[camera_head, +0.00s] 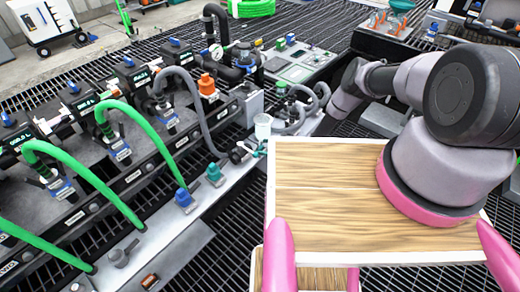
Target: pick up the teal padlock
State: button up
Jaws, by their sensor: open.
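A small teal padlock (215,173) sits on the pale metal rail at the front of the valve manifold, left of the wooden deck. It is close behind and to the right of a blue padlock (184,198). Its shackle is too small to make out clearly. My arm reaches from the right toward the upper middle, and its visible far part is well to the right of the teal padlock. I cannot make out my gripper's fingers in this view.
Green hoses (85,175) and a grey hose (190,95) arch over the manifold beside the padlocks. A grey panel (300,62) stands behind. Dark floor grating (225,240) shows between the rail and the deck. A white wheeled unit (45,22) stands far left.

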jog(key=shift+w+a+f, duration=0.1)
jog(key=shift+a+f, duration=0.05)
jog(key=shift+a, duration=0.15)
grip_shut()
notch_tip(320, 180, up, 10)
dwell(0.7)
